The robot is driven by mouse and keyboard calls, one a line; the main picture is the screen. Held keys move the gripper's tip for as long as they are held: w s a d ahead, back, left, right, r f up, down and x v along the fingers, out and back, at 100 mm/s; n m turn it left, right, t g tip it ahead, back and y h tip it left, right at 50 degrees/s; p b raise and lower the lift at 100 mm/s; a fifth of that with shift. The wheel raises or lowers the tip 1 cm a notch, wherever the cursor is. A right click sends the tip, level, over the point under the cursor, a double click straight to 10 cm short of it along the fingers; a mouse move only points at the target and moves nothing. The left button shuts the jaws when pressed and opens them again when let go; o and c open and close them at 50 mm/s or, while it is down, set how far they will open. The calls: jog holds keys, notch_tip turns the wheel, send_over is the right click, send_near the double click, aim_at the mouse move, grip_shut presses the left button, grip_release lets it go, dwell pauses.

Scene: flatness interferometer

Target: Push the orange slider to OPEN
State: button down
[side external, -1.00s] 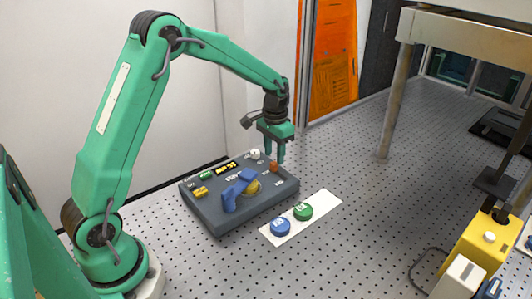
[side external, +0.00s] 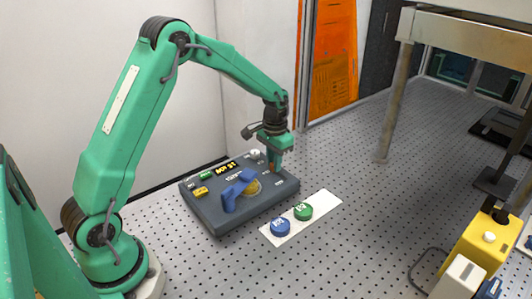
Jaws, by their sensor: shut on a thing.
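The orange slider (side external: 272,168) is a small knob at the right end of a dark grey control box (side external: 235,222). My gripper (side external: 275,165) is down at the box's top, with its fingers shut on the slider. The fingers hide most of the slider, and only a little orange shows. The slider's OPEN marking is too small to read.
The box also carries a blue lever (side external: 236,188), a yellow button (side external: 201,191), a white knob (side external: 255,154) and a lit display (side external: 226,167). A white card (side external: 326,203) with a blue disc (side external: 280,227) and a green disc (side external: 303,211) lies in front. A yellow device (side external: 480,250) stands at right.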

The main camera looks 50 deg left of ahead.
aim_at(285, 179)
jog(key=shift+d, duration=2.6)
jog(key=c, duration=1.4)
grip_release()
jog(key=shift+o, duration=0.4)
jog(key=shift+r, duration=0.15)
notch_tip(285, 179, up, 8)
jog(key=shift+f, duration=0.2)
